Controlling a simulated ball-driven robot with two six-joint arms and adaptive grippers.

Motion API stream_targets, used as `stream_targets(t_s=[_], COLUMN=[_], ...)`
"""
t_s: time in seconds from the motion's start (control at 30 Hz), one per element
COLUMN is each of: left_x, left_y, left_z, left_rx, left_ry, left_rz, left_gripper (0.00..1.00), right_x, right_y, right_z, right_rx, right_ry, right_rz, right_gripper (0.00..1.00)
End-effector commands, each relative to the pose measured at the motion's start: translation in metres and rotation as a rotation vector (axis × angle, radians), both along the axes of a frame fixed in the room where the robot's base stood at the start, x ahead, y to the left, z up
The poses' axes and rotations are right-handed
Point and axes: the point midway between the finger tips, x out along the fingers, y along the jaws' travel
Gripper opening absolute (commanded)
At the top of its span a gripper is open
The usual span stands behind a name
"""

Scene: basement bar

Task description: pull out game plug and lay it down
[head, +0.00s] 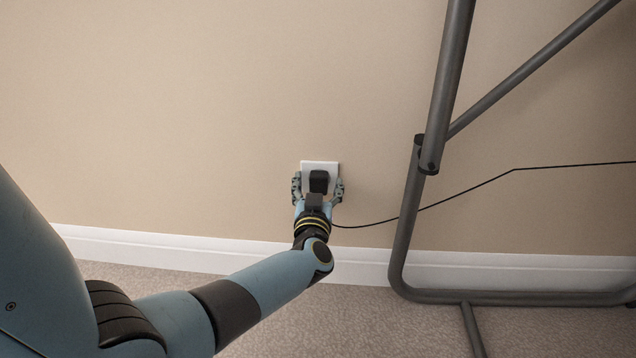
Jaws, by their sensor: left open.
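The black game plug (319,181) sits against the white wall socket (320,165), low on the beige wall. My left gripper (318,186) is at the socket, its fingers open on either side of the plug. I cannot tell whether the fingers touch the plug. The gripper's palm and wrist hide the lower part of the plug and socket. A thin black cable (456,195) shows from beside my wrist and runs right and up, past the metal frame. My right gripper is not in view.
A grey tubular metal frame (410,210) stands to the right of the socket, with its foot bar low along the wall. A white skirting board (150,249) runs along the wall. The carpet (400,332) is bare between my arm and the frame.

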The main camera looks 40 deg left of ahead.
Motion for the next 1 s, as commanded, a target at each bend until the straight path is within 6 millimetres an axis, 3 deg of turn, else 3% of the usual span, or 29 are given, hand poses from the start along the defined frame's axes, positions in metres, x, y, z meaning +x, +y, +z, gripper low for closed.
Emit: stream_targets(t_s=[0.63,1.0], left_x=[0.0,-0.0001], left_y=[0.0,-0.0001], left_z=[0.0001,0.0], left_rx=[0.0,0.0], left_ry=[0.0,0.0], left_rz=[0.0,0.0], left_gripper=[0.71,0.23], right_x=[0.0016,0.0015], right_y=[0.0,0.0], right_z=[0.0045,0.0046], right_rx=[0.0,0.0], right_ry=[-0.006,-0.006], right_rz=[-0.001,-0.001], right_gripper=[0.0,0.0])
